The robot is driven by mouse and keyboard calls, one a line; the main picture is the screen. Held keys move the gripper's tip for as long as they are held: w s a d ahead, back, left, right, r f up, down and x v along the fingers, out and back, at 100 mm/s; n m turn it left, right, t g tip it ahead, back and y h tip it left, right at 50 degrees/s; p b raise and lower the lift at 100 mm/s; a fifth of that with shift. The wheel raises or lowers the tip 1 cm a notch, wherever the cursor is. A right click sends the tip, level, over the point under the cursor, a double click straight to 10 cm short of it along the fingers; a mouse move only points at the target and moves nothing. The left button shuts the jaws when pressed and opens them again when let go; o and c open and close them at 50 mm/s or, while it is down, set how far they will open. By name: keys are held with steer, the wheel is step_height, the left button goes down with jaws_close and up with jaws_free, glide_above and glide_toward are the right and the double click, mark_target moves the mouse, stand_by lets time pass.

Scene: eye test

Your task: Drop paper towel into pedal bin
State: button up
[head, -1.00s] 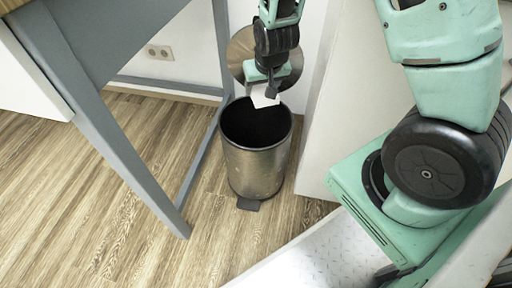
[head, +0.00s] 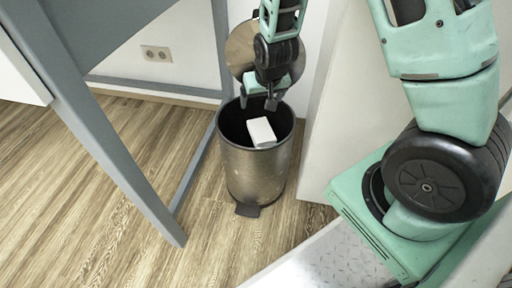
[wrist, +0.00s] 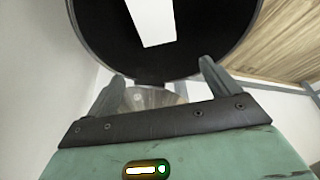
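The paper towel (head: 261,132) is a small white folded piece at the mouth of the pedal bin, clear of my gripper. It also shows in the wrist view (wrist: 153,20), against the bin's dark inside. The pedal bin (head: 254,178) is a brushed metal cylinder with its round lid (head: 240,48) raised at the back and a dark pedal at the front. My gripper (head: 258,103) is above the back of the bin opening. In the wrist view its two fingers (wrist: 160,84) are spread apart with nothing between them.
A grey table frame (head: 120,130) stands left of the bin, one leg close to it. A white panel (head: 340,100) stands close on the right. A wall socket (head: 156,54) is behind. The wooden floor (head: 95,190) at the left front is clear.

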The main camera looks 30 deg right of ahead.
steer(key=p+v, duration=1)
steer(key=v, duration=0.7)
steer(key=shift+s+r, duration=0.15)
